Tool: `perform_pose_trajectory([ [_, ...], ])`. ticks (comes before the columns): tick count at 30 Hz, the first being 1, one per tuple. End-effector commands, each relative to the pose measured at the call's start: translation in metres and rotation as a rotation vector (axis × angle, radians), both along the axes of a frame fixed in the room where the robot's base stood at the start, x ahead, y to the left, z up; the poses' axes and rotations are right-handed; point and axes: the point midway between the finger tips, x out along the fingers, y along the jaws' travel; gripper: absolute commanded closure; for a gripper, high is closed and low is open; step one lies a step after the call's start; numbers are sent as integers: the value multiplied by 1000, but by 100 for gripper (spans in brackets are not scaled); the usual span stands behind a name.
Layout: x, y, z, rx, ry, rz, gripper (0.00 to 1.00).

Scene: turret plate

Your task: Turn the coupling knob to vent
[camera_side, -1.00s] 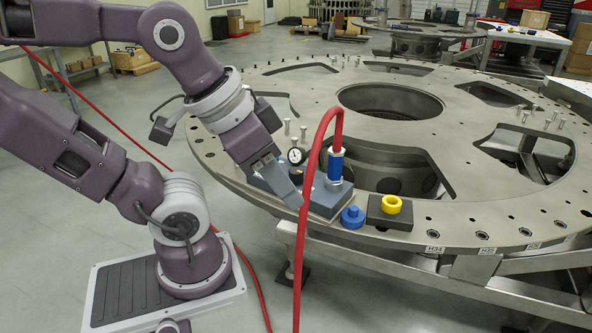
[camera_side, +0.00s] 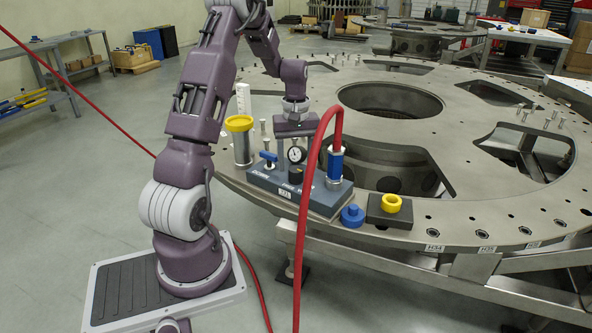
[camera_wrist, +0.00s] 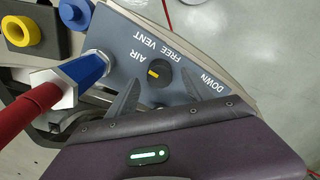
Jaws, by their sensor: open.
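The coupling knob, black and round with a yellow mark, sits on a blue-grey panel. It shows in the wrist view (camera_wrist: 163,83) and in the side view (camera_side: 296,174) below a dial gauge. Labels AIR, FREE, VENT and DOWN are printed around it, upside down in the wrist view. The yellow mark lies on the AIR side of the knob; its exact heading is hard to tell. My gripper (camera_wrist: 160,78) is open, with one finger on each side of the knob in the wrist view. Contact cannot be told. In the side view my gripper (camera_side: 295,128) is above and behind the gauge, its fingertips hidden.
A blue coupling (camera_side: 335,165) with a red hose (camera_side: 311,190) stands right of the knob. The gauge (camera_side: 296,154) and a blue T-handle (camera_side: 268,158) stand close by. A yellow-capped cylinder (camera_side: 240,143), a blue cap (camera_side: 352,216) and a yellow ring (camera_side: 391,203) are near.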

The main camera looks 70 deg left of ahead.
Motion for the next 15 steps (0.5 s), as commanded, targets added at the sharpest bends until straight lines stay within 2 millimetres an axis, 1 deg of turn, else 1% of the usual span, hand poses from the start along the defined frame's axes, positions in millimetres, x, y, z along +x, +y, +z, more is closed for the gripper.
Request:
perform_pose_trajectory([
  [1,-1,-1,-9,-4,2,0,41],
  [3,-1,-1,-20,-3,3,-1,41],
  [6,0,-1,-28,-1,1,-2,41],
  [14,0,-1,-31,1,0,-4,41],
  [15,0,-1,-31,1,0,-4,48],
])
